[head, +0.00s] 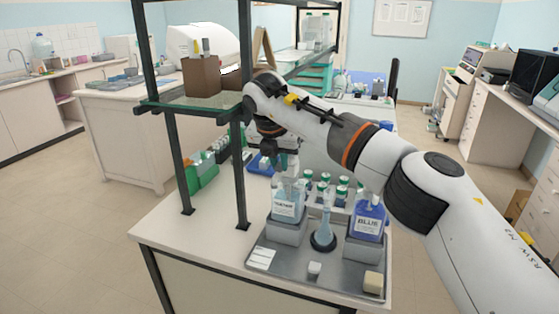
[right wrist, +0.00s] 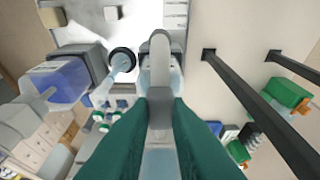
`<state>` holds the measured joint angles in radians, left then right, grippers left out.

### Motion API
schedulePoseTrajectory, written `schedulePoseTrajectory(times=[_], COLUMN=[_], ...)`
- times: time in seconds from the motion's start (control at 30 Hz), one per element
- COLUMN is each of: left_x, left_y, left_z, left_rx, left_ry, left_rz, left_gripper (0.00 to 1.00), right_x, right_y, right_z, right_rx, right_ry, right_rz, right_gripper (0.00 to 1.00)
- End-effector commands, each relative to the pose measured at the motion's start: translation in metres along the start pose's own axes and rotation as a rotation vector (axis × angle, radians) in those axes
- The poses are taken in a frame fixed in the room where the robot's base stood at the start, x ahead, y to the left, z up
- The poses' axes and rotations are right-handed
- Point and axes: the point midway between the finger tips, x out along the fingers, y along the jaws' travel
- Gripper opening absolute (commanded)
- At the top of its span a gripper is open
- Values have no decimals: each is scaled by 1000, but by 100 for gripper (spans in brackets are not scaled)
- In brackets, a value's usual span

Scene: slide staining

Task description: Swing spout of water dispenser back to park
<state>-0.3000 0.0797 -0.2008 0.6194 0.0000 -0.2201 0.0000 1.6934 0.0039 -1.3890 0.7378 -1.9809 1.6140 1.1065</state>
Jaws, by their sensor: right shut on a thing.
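The water dispenser (head: 286,207) is a clear bottle labelled WATER on a grey block at the tray's left. My right gripper (head: 284,160) is above it, pointing down. In the right wrist view the teal fingers of my right gripper (right wrist: 160,108) are shut on the grey spout (right wrist: 160,60) of the dispenser. The spout's free end points to the top of that view, beside the flask and not over its mouth. The flask (head: 323,230) holds pale blue liquid and stands upright in a dark ring; it also shows in the wrist view (right wrist: 122,64). My left gripper is out of view.
A dispenser labelled BLUE (head: 368,222) stands on the tray's right. The grey tray (head: 325,282) also carries a white cube (head: 314,269) and a beige block (head: 373,282). A dark shelf post (head: 239,175) rises left of the tray. Several green-capped bottles stand behind.

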Motion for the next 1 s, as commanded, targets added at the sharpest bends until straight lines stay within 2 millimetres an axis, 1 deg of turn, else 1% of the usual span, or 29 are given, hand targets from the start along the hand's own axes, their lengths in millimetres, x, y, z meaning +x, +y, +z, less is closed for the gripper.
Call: schedulePoseTrajectory(times=[0.03,0.07,0.1,0.2,0.47,0.57,0.67,0.8,1.0], left_x=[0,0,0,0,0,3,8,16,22], left_y=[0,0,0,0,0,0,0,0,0], left_z=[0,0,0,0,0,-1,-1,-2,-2], left_rx=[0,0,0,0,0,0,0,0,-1], left_ry=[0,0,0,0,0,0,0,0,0], left_rz=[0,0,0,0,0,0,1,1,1], left_gripper=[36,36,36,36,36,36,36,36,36], right_x=[0,0,0,0,0,-6,-18,-47,-90], right_y=[0,0,0,0,0,0,0,-1,0], right_z=[0,0,0,0,0,0,0,0,0], right_rx=[1,1,1,0,-1,-1,-1,-1,0], right_ry=[1,1,1,1,0,2,2,4,3], right_rz=[0,0,0,0,-1,-2,-3,-4,-3], right_gripper=[0,17,24,38,38,38,38,38,38])
